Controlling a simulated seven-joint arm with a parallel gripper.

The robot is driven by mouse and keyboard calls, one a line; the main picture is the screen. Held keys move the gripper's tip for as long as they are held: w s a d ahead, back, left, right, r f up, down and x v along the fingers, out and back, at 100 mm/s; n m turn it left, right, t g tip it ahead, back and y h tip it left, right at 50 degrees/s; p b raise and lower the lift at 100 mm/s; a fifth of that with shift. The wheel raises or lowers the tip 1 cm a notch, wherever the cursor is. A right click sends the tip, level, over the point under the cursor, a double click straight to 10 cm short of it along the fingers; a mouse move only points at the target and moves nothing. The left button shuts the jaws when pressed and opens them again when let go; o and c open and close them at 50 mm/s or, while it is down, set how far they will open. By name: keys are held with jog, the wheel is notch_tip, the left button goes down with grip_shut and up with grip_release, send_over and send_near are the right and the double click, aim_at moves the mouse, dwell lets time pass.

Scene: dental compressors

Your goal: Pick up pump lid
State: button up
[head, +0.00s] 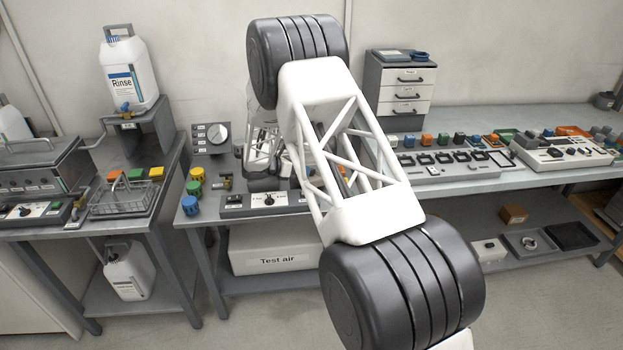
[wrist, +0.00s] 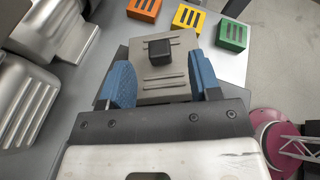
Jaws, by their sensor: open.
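The likely pump lid (wrist: 165,84) is a grey-brown plate with slots and a square black knob (wrist: 160,51) on top, seen in the wrist view. My gripper (wrist: 160,72) is open, with one blue finger on each side of the plate. The knob stands between and slightly beyond the fingertips. I cannot tell whether the fingers touch the plate's edges. The plate lies over a darker grey surface. In the head view my own arm hides the lid and the gripper fingers.
Orange (wrist: 144,9), yellow (wrist: 188,18) and green (wrist: 232,34) slotted blocks stand just beyond the lid. Silver rounded machine parts (wrist: 28,100) are close on the left. A drawer unit (head: 400,88) stands at the back of the bench. A Rinse canister (head: 128,72) is at left.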

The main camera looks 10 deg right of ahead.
jog(key=shift+x, duration=2.2)
jog(key=shift+w, duration=0.1)
grip_shut()
